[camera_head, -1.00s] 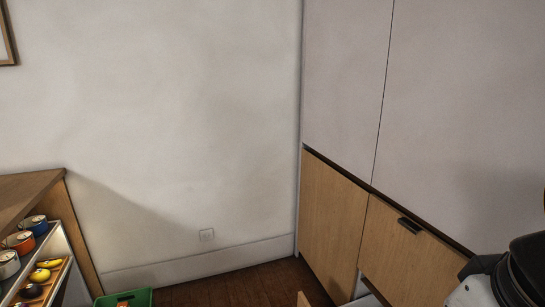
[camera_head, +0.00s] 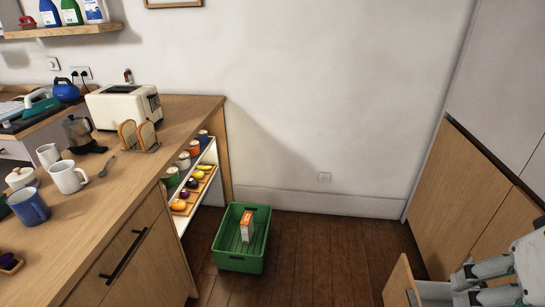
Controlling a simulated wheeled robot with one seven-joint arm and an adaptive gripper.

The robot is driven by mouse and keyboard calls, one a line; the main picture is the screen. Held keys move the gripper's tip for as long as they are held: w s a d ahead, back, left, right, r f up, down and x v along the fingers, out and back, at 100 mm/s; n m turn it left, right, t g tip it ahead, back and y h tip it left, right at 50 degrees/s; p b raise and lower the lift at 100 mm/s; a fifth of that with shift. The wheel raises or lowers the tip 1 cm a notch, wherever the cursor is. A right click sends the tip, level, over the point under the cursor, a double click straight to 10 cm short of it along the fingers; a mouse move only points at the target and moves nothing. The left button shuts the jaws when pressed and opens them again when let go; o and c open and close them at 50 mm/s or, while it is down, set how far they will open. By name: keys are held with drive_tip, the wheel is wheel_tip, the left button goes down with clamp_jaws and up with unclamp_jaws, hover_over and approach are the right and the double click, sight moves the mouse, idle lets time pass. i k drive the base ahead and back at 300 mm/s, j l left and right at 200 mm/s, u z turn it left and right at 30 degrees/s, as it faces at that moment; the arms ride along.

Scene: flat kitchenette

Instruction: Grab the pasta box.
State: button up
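The likely pasta box (camera_head: 247,226) is a small orange and white carton. It stands upright inside a green crate (camera_head: 239,264) on the wooden floor, below the end of the counter. My gripper (camera_head: 458,287) seems to be at the lower right, by an open drawer, well away from the carton. It is small and partly mixed with my arm parts, so its fingers cannot be made out clearly.
A counter (camera_head: 104,230) on the left holds mugs, a toaster (camera_head: 124,106) and a moka pot. Shelves (camera_head: 207,160) at its end hold cans and fruit. An open drawer (camera_head: 399,284) juts out at the lower right. The floor (camera_head: 325,250) between is clear.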

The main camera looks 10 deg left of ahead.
sight(247, 223)
drive_tip(key=u, duration=0.85)
drive_tip(key=i+u, duration=0.1)
drive_tip(key=i, duration=0.4)
drive_tip(key=i+l+u, duration=0.15)
drive_tip(key=i, duration=0.35)
drive_tip(key=i+u, duration=0.1)
drive_tip(key=i, duration=0.45)
drive_tip(key=i+l+u, duration=0.1)
drive_tip(key=i, duration=0.4)
drive_tip(key=l, duration=0.1)
